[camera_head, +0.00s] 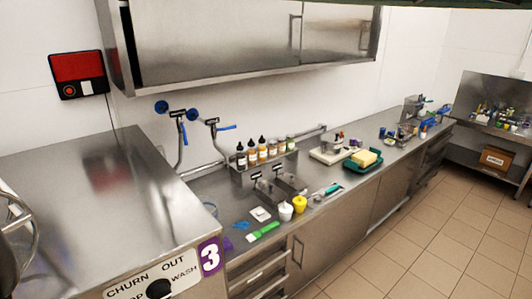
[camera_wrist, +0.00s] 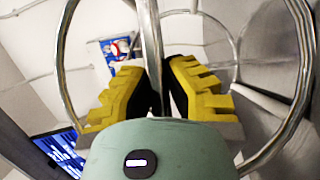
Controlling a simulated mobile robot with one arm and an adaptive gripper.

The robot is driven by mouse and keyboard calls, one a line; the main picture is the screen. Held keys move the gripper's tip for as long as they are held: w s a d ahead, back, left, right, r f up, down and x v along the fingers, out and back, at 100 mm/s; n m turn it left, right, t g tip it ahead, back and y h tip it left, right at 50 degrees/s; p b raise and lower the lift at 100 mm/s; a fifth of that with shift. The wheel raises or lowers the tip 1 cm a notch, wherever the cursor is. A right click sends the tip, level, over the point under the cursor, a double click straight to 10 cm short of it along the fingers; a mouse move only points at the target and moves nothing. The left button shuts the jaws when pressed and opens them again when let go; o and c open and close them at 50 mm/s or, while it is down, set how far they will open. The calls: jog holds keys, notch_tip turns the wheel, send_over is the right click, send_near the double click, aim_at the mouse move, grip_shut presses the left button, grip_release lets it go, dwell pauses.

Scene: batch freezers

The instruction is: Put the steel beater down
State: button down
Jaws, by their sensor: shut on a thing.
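The steel beater (camera_wrist: 150,34) is a shiny metal frame with a central rod and wide curved loops in the wrist view. My gripper (camera_wrist: 163,88), with yellow stepped fingers, is shut on its rod. The loops spread to both sides of the fingers. In the head view, part of the beater (camera_head: 33,222) shows as curved steel wire at the left edge, in front of the steel machine top. Most of it and my gripper's fingers are outside that view.
A steel machine (camera_head: 85,190) marked 3 fills the left. Beyond it, a long steel counter (camera_head: 335,195) holds bottles (camera_head: 262,148), white and yellow cups, a green spatula (camera_head: 263,231) and a green tray (camera_head: 357,167). The machine top is bare. Tiled floor (camera_head: 430,240) lies open at right.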

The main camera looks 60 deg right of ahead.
jog(key=c, duration=1.1)
grip_release()
jog(key=shift+c, duration=0.2)
jog(key=shift+a, duration=0.1)
jog(key=b+v, duration=0.7)
jog(key=v, duration=0.5)
